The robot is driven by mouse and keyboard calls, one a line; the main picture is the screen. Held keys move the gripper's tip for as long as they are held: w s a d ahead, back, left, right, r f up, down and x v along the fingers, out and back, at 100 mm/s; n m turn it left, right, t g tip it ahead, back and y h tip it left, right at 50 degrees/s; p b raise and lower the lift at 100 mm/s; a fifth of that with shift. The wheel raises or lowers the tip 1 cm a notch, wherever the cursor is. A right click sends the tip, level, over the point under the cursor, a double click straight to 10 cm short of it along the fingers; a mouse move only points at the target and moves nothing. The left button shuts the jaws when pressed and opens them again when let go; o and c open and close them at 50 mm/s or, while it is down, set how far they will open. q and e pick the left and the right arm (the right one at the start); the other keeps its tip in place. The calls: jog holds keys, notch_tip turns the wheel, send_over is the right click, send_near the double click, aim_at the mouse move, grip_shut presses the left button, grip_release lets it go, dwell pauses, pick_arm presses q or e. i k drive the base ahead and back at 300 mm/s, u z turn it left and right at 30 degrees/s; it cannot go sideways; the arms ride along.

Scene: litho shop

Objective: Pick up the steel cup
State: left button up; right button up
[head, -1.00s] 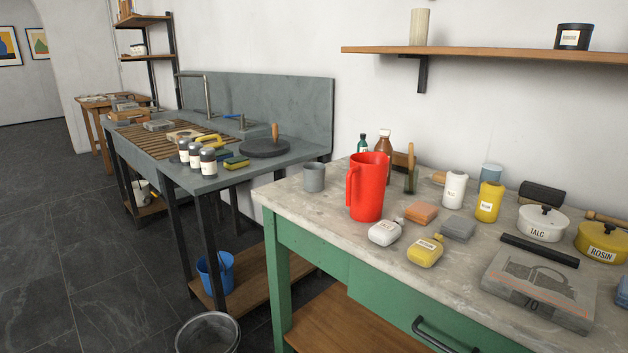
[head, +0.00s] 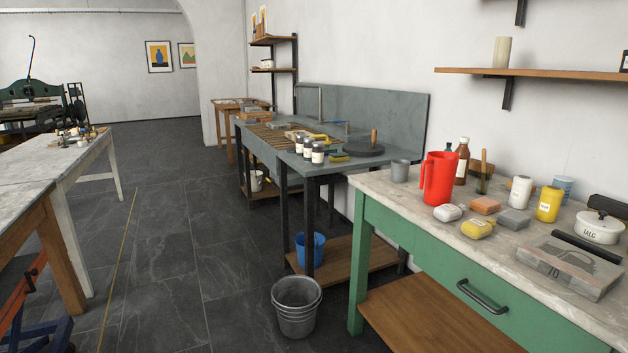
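A small grey cup (head: 400,171), which looks like the steel cup, stands upright at the far left corner of the green table's stone top (head: 392,193). A red pitcher (head: 438,179) stands close to its right, apart from it in the picture. The cup's near side is unobstructed in the head view. Neither of my grippers is in view.
Bottles, sponges and a litho stone (head: 568,266) crowd the green table's right part. A sink table (head: 322,168) stands beyond it, with a blue bucket (head: 310,249) below. A metal bucket (head: 296,307) stands on the floor. The dark floor (head: 180,240) is clear between the table rows.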

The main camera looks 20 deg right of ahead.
aim_at(399, 167)
jog(key=z, duration=0.05)
jog(key=i, duration=1.8)
jog(key=z, duration=1.1)
